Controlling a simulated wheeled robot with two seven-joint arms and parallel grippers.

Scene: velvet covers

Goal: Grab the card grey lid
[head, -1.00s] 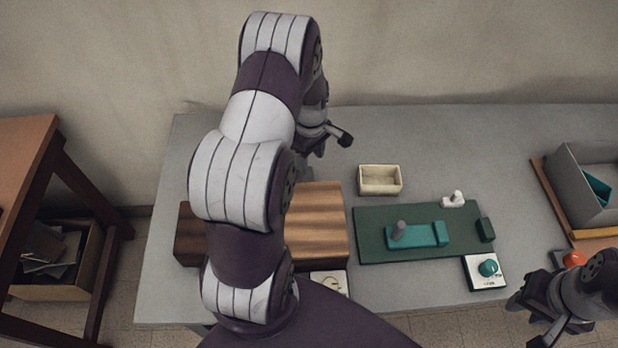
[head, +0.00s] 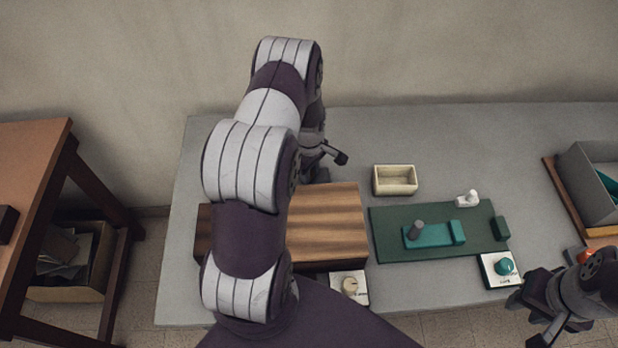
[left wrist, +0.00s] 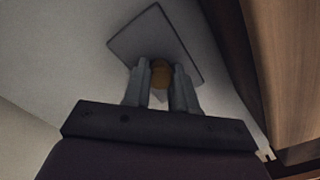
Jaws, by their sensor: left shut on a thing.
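The grey lid (left wrist: 178,38) is a flat square plate with a round orange-brown knob (left wrist: 161,74), seen in the left wrist view. My left gripper (left wrist: 160,82) is shut on that knob, one finger on each side. In the head view my left gripper (head: 318,172) is mostly hidden behind my own arm, at the back left of the grey table, and the lid cannot be made out there. My right gripper (head: 530,318) is at the lower right by the table's front edge; its finger gap is unclear.
A striped wooden box (head: 330,225) stands just in front of my left gripper. A grey bin (head: 590,185) is far right.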

